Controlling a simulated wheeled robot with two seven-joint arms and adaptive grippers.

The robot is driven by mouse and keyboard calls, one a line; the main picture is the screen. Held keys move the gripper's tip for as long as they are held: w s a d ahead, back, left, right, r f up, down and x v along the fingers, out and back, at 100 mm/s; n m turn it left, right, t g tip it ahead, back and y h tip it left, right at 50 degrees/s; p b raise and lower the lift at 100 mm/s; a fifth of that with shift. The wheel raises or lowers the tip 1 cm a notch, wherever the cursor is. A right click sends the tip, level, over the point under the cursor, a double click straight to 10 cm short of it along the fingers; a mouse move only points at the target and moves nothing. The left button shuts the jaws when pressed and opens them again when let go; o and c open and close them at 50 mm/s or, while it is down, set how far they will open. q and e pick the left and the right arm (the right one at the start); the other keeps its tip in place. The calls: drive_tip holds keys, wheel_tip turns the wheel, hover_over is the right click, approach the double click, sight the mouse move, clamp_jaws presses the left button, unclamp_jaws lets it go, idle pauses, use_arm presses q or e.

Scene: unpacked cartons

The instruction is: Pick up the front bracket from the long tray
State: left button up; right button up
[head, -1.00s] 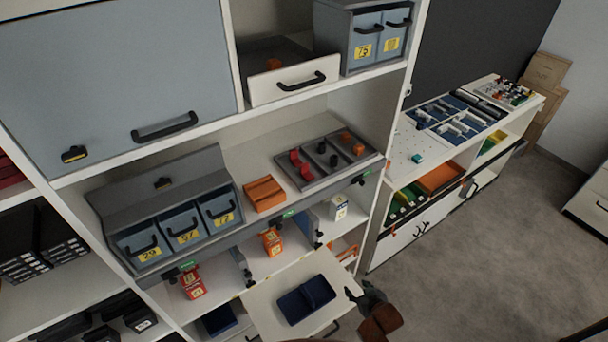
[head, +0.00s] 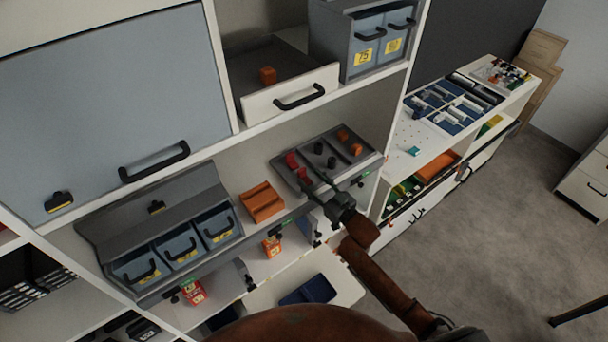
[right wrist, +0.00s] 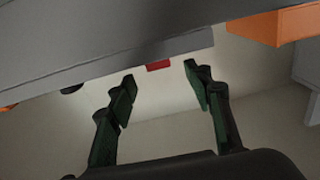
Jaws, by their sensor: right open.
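The long grey tray (head: 284,172) lies on the middle shelf and holds red, black and orange parts in compartments. Two red brackets sit at its left end; the front one (head: 303,174) is close to my right gripper (head: 318,190). In the right wrist view, a small red piece (right wrist: 158,65) shows at the edge of a grey surface, between the fingertips in the picture. My right gripper (right wrist: 160,79) is open, with nothing between its fingers, at the tray's front edge. I cannot tell if it touches the tray. My left gripper is not in view.
An orange holder (head: 262,202) stands left of the tray, beside a grey bin unit (head: 150,225). The upper shelf with an open white drawer (head: 290,95) hangs above. A blue tray (head: 308,290) lies on the lower pull-out board.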

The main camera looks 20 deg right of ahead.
sight(303, 171)
drive_tip(key=p+x, duration=0.1)
drive_tip(key=x, duration=0.4)
drive_tip(key=shift+w+p, duration=0.15)
drive_tip(key=shift+p, duration=0.15)
drive_tip(key=shift+w+f, duration=0.1)
drive_tip(key=shift+f, duration=0.05)
drive_tip(key=c, duration=1)
